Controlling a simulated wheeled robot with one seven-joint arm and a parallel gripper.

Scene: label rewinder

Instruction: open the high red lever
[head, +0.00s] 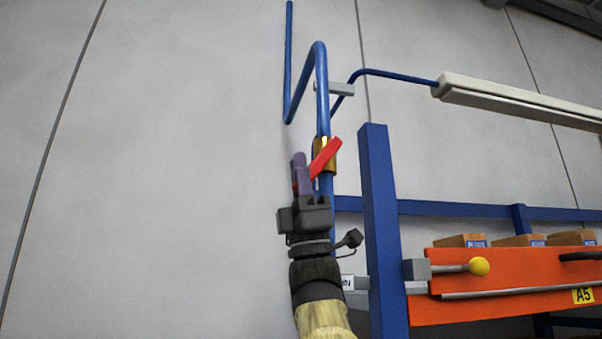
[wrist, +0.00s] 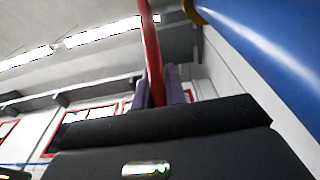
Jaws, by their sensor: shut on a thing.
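The red lever (head: 326,157) sits on a brass valve (head: 331,152) on the vertical blue pipe (head: 322,85). In the head view the lever slants from upper right down to lower left. My gripper (head: 302,174) reaches up from below, left of the pipe, and its purple fingers are shut on the lever's lower part. In the wrist view the red lever (wrist: 151,55) runs up from between the purple fingers (wrist: 160,88). The blue pipe (wrist: 270,40) passes close by at the upper right. The fingers partly hide the lever's gripped end.
A blue upright post (head: 378,220) stands just right of the pipe. An orange panel (head: 520,280) with a yellow-knobbed rod (head: 479,266) and cardboard boxes (head: 460,241) are farther right. The grey wall to the left is clear.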

